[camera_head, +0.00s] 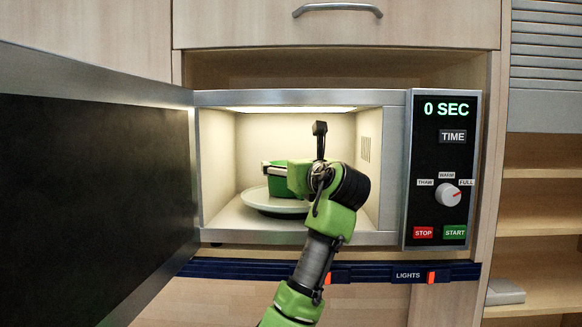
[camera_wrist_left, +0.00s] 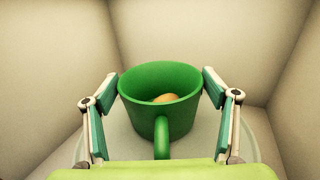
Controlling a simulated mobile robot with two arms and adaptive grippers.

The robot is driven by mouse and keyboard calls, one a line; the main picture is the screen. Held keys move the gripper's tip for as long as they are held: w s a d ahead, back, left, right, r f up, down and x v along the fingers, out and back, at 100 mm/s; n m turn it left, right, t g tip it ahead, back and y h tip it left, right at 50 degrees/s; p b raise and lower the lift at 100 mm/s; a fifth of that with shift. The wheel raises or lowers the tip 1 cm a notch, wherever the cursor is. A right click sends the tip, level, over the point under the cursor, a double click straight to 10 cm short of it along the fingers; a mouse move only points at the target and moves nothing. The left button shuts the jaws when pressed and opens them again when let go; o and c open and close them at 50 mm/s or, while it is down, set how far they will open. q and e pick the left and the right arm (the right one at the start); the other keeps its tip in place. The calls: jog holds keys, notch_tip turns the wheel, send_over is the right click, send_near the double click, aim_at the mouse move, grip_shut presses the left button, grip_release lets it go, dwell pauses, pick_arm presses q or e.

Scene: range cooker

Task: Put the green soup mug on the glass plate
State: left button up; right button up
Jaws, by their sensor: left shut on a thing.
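The green soup mug (camera_head: 281,187) is inside the open microwave, mostly hidden behind my left gripper (camera_head: 270,169) in the head view. In the left wrist view the mug (camera_wrist_left: 160,92) is upright, its handle toward my wrist, with something tan inside. The fingers of my left gripper (camera_wrist_left: 160,84) are on both sides of the mug, and the gripper is shut on it. The round glass plate (camera_head: 258,203) lies on the microwave floor under the mug; its rim also shows in the left wrist view (camera_wrist_left: 252,143). I cannot tell whether the mug touches the plate. My right gripper is not in view.
The microwave door (camera_head: 95,200) stands wide open to the left. The control panel (camera_head: 440,170) is at the right and reads 0 SEC. The cavity walls (camera_head: 222,160) are close around my gripper. A blue rail (camera_head: 385,271) runs below.

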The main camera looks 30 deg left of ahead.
pick_arm(q)
jog(key=shift+f, duration=0.15)
jog(key=o, duration=1.2)
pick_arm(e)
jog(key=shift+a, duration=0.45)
pick_arm(q)
jog(key=shift+d, duration=0.1)
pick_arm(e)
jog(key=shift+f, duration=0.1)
pick_arm(q)
jog(key=b+v, duration=0.6)
jog(key=v, duration=0.4)
jog(key=shift+s+d, duration=0.2)
jog(key=shift+d, duration=0.1)
jog(key=shift+s+d+r+b, duration=0.2)
jog(key=shift+s+d+b, duration=0.2)
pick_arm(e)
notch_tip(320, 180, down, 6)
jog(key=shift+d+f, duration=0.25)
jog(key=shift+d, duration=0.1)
pick_arm(q)
jog(key=shift+f, duration=0.15)
